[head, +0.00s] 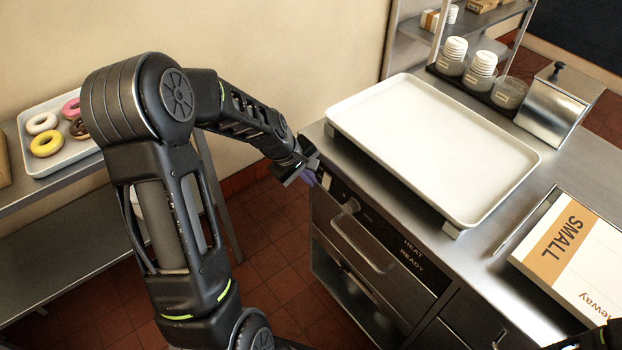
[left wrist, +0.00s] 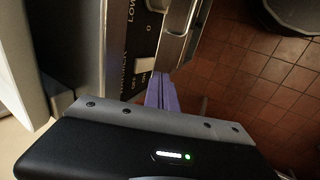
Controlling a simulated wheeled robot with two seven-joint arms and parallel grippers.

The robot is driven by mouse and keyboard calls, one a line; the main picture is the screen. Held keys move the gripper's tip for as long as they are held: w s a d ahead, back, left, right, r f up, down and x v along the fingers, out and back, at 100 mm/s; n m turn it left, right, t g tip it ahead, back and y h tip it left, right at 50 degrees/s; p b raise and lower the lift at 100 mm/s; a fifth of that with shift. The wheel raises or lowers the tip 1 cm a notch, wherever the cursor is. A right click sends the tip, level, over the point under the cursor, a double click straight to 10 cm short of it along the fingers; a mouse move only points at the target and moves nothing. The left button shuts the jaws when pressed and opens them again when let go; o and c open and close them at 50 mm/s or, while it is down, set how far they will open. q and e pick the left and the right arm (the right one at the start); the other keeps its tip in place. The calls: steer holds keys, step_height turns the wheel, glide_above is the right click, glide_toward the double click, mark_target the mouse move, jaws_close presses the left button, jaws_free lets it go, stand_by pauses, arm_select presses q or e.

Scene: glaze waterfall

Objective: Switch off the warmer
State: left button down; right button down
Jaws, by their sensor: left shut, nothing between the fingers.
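The warmer (head: 375,255) is the dark-fronted drawer unit under the steel counter, marked HEAT and READY. Its control panel also shows in the left wrist view (left wrist: 137,45), with partly readable lettering and a pale switch (left wrist: 145,64). I cannot tell which way the switch is set. My left gripper (head: 309,177) is at the far left end of the warmer's front. Its purple fingers (left wrist: 161,92) are shut and empty, close beside the switch; whether they touch it is unclear. A knob (head: 351,205) sits on the front panel. My right gripper is not in view.
A white tray (head: 400,110) rests on the counter above the warmer. The drawer handle (head: 362,246) sticks out from the front. A box marked SMALL (head: 570,245), stacked cups (head: 455,52) and a metal dispenser (head: 550,105) stand on the counter. Donuts on a tray (head: 75,158) are at left.

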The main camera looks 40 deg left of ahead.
arm_select(q)
step_height(320, 180, up, 10)
steer(key=s, duration=0.1)
steer(key=shift+s+a, duration=0.15)
steer(key=shift+a, duration=0.05)
steer(key=shift+f, duration=0.15)
stand_by(0.3)
steer(key=s+d+f+m+g+h, duration=0.1)
steer(key=s+d+f+m, duration=0.2)
steer(key=d+f, duration=0.5)
steer(key=s+d+f+m+g, duration=0.2)
steer(key=d+f, duration=0.2)
steer(key=f, duration=0.9)
steer(key=s+d+f+m+g+h, duration=0.1)
steer(key=s+d+f+m, duration=0.2)
steer(key=s+d+f, duration=0.45)
steer(key=s+d+f+m+g, duration=0.1)
steer(key=s+d+f+m, duration=0.3)
steer(key=s+d, duration=0.6)
steer(key=shift+w+d+r+m+t+h, duration=0.3)
steer(key=shift+w+r+m, duration=0.1)
steer(key=shift+w+r, duration=0.3)
steer(key=shift+s, duration=0.1)
